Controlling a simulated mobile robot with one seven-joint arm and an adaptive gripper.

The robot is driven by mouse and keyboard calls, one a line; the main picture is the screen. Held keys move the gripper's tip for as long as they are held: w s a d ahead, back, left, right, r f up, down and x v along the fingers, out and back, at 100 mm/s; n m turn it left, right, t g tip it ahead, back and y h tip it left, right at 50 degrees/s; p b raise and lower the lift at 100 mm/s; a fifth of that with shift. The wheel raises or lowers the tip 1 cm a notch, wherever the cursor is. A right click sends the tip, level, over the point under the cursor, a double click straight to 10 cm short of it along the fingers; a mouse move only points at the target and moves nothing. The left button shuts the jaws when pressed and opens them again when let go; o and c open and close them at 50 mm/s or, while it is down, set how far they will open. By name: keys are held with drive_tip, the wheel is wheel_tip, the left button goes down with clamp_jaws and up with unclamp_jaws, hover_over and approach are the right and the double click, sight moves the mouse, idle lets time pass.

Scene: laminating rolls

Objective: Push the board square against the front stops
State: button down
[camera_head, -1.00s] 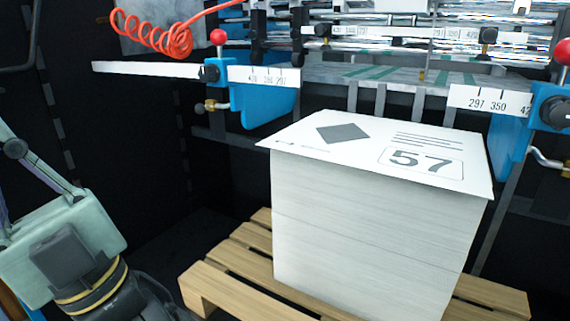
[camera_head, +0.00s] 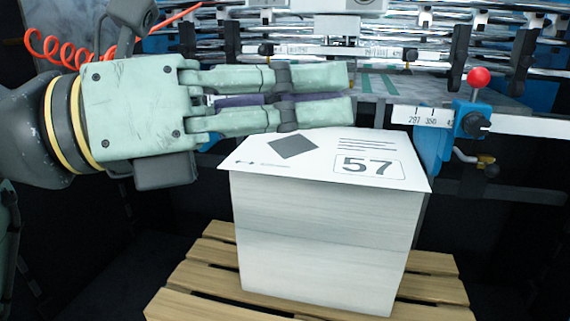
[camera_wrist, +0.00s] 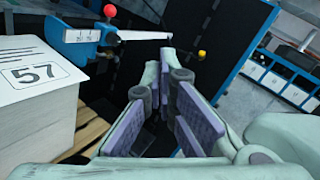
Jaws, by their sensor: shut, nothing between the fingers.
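The board is a white sheet (camera_head: 325,157) printed with a dark diamond, text lines and "57". It lies on top of a tall white stack (camera_head: 320,235), and its near edge overhangs a little on the left and right. It also shows at the left of the wrist view (camera_wrist: 38,72). My gripper (camera_head: 350,92) is shut and empty, reaching in from the left across the board's far left part, fingers pointing right. I cannot tell whether it touches the board. The gripper also shows in the wrist view (camera_wrist: 163,85). It hides the board's far left edge; I cannot make out the front stops.
The stack stands on a wooden pallet (camera_head: 185,275). A blue side guide with a white scale (camera_head: 415,116) and red knob (camera_head: 479,77) stands at the right. Machine rollers and bars (camera_head: 425,18) lie behind. A coiled red hose (camera_head: 60,50) hangs at upper left.

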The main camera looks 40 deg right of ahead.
drive_tip(key=w+d+f+n+t+y+p, duration=0.3)
drive_tip(key=w+d+f+t+y, duration=0.2)
drive_tip(key=w+f, duration=0.5)
drive_tip(key=w+d+f+n+t+y+p, duration=0.3)
drive_tip(key=w+d+f+n+t+y, duration=0.1)
drive_tip(key=w+d+f+y, duration=0.3)
drive_tip(key=shift+w+d+f+t+p, duration=0.45)
drive_tip(key=shift+w+d+f, duration=0.85)
drive_tip(key=shift+f, duration=0.9)
drive_tip(key=shift+a, duration=0.1)
